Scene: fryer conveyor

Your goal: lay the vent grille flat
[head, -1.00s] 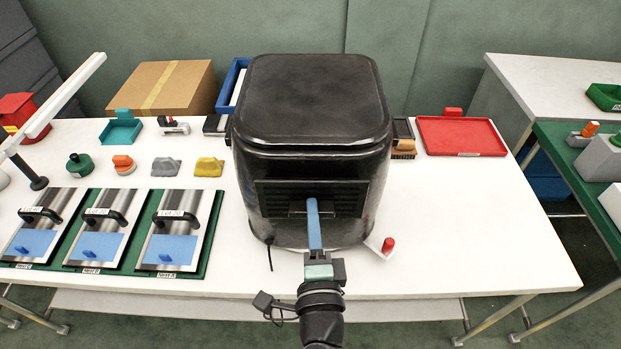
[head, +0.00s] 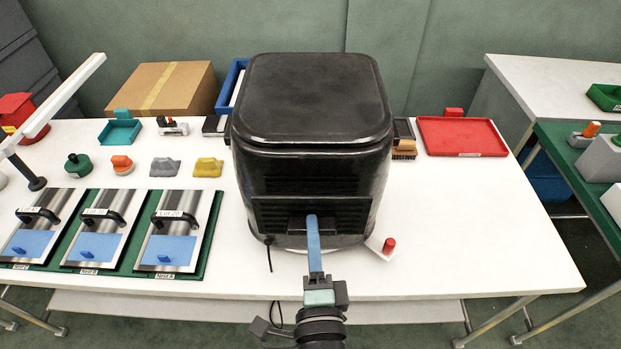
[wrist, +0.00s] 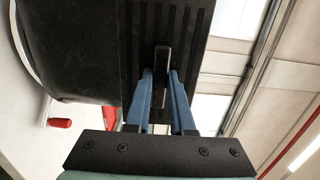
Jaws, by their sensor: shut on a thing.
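The vent grille (head: 345,217) is a black slatted panel at the lower front of the black fryer (head: 318,100). In the wrist view the grille (wrist: 185,25) shows as a dark slatted plate beside the fryer's body. My gripper (head: 312,220) has blue fingers and reaches the grille's middle from the front. In the wrist view its fingers (wrist: 162,78) are shut on the grille's small black handle (wrist: 161,65). The grille's lower edge and back are hidden, and I cannot tell how far it stands off the fryer.
A red-knobbed white piece (head: 388,247) stands close right of the fryer. Panels with black handles lie on a green board (head: 205,262) at left. A red tray (head: 460,137) is at the back right. The white table (head: 480,235) is clear at right.

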